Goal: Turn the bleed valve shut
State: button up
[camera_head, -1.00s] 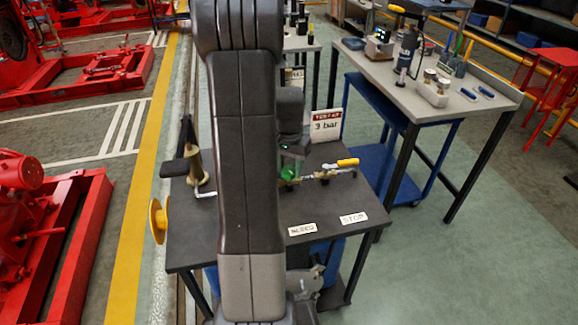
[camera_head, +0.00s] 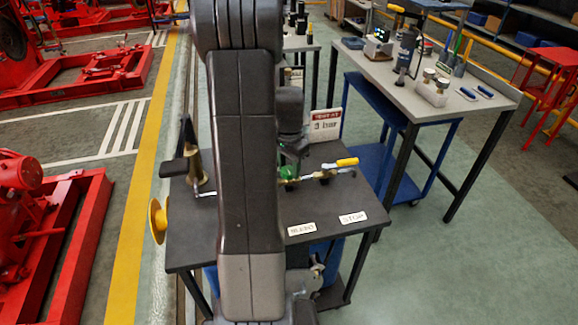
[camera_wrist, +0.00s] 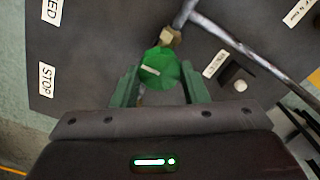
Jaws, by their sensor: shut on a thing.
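The bleed valve shows as a green faceted knob with a pale bar mark (camera_wrist: 160,68) in the wrist view, on a brass fitting (camera_wrist: 170,38) on the pipe. My gripper (camera_wrist: 161,72) has one finger on each side of the knob and is shut on it. In the head view the green knob (camera_head: 289,172) shows only partly, under my gripper (camera_head: 292,155), and my arm hides much of the bench. To its right is a valve with a yellow lever (camera_head: 347,162), lying along the pipe.
The dark bench top (camera_head: 320,200) carries a BLEED label (camera_head: 300,229), a STOP label (camera_head: 353,218) and a "3 bar" sign (camera_head: 326,126). A brass pump post (camera_head: 196,172) stands at left. A second bench (camera_head: 385,75) with tools is behind right.

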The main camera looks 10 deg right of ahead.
aim_at(289, 169)
jog(key=o, duration=1)
notch_tip(289, 169, up, 14)
jog(key=shift+f, duration=0.1)
notch_tip(289, 169, down, 14)
jog(key=shift+r, duration=0.1)
dwell(0.5)
